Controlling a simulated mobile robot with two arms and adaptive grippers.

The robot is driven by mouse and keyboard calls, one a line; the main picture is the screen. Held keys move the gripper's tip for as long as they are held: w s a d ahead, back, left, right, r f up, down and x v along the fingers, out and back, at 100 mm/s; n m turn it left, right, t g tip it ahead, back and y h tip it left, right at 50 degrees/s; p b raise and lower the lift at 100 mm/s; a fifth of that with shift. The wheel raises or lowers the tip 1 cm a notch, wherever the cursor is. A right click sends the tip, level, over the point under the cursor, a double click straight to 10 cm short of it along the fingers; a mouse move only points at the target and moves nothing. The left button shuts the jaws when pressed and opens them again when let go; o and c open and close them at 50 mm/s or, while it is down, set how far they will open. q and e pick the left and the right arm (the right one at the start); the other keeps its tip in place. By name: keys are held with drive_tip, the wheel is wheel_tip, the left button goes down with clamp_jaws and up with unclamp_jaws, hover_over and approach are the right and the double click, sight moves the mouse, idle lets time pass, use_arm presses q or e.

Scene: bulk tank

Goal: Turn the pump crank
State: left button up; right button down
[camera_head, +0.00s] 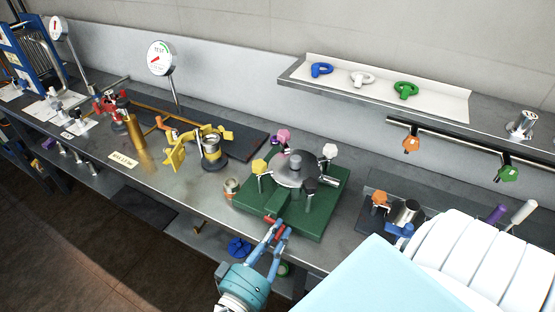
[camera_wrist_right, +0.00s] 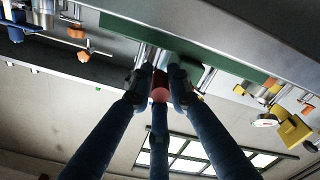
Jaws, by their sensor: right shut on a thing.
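My right gripper (camera_head: 276,232) is at the front edge of a green base plate (camera_head: 312,222) in the head view. Its blue fingers are shut on a red crank handle (camera_head: 270,221), which they partly hide. In the right wrist view the gripper's fingers (camera_wrist_right: 162,78) close around the red handle's round end (camera_wrist_right: 160,94), with the green plate's edge behind. On the plate stands a round metal housing (camera_head: 297,171) with several coloured knobs around it. The link between the handle and the housing is not clear. My left gripper is not in view.
A small can (camera_head: 231,188) stands left of the green plate. A yellow clamp-like fixture (camera_head: 177,150) is farther left on the bench. A wall shelf (camera_head: 450,104) holds blue, white and green eye-shaped pieces. Large white and pale blue shapes cover the lower right.

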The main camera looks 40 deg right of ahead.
drive_tip(key=m+b, duration=0.1)
drive_tip(key=b, duration=0.1)
drive_tip(key=f+m+b, duration=0.1)
drive_tip(key=b, duration=0.1)
drive_tip(key=m+b, duration=0.2)
drive_tip(key=b, duration=0.1)
drive_tip(key=shift+w+f, duration=0.25)
drive_tip(key=shift+f, duration=0.15)
drive_tip(key=shift+w+a+r+m+b, duration=0.1)
drive_tip(key=shift+m+b, duration=0.6)
drive_tip(key=shift+b, duration=0.2)
drive_tip(key=shift+r, duration=0.1)
drive_tip(key=c, duration=1.8)
unclamp_jaws()
drive_tip(key=shift+o, duration=0.6)
